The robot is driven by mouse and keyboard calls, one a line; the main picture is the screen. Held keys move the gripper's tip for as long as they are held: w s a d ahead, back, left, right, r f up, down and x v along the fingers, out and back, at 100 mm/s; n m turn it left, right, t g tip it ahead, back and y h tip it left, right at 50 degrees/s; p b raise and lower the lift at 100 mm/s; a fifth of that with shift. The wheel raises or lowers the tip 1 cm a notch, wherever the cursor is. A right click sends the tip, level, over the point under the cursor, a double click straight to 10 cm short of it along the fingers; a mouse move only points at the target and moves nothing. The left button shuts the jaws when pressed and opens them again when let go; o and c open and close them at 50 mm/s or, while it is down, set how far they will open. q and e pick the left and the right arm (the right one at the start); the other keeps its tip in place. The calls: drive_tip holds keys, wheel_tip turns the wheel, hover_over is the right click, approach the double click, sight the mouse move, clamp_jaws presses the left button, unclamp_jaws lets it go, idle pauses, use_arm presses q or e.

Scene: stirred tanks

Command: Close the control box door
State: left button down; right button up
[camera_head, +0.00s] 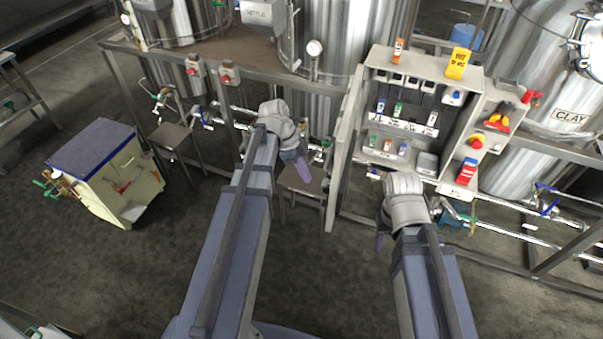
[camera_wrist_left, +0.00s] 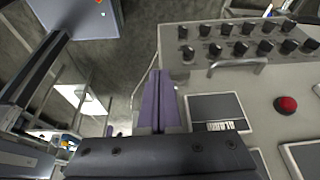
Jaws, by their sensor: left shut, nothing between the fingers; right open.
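The grey control box (camera_head: 402,105) stands open on the frame in front of the tanks, with small coloured items inside. Its door (camera_head: 345,150) is swung out at the box's left side and appears nearly edge-on in the head view. My left gripper (camera_head: 302,172) is shut and empty, left of the door with a gap between. In the left wrist view its purple fingers (camera_wrist_left: 160,103) are together beside a grey panel (camera_wrist_left: 255,110) with black knobs, a handle and a red button, which looks like the door's outer face. My right gripper (camera_head: 380,242) is open, below the box and right of the door.
A cream cabinet with a blue top (camera_head: 105,165) stands on the floor at the left. Pipes and valves run along the low metal frame behind both arms. A side panel (camera_head: 490,130) with red and yellow switches adjoins the box. The floor between my arms is clear.

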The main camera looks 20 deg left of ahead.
sight(323, 185)
use_arm(q)
drive_tip(key=d+f+b, duration=0.2)
drive_tip(key=d+f, duration=0.1)
drive_tip(key=d, duration=0.2)
drive_tip(key=shift+w+d+f, duration=0.15)
drive_tip(key=shift+w+f, duration=0.05)
drive_tip(key=shift+w, duration=0.05)
use_arm(e)
wheel_tip(323, 185, down, 3)
drive_tip(key=shift+f, duration=0.2)
use_arm(q)
drive_tip(key=shift+d, duration=0.1)
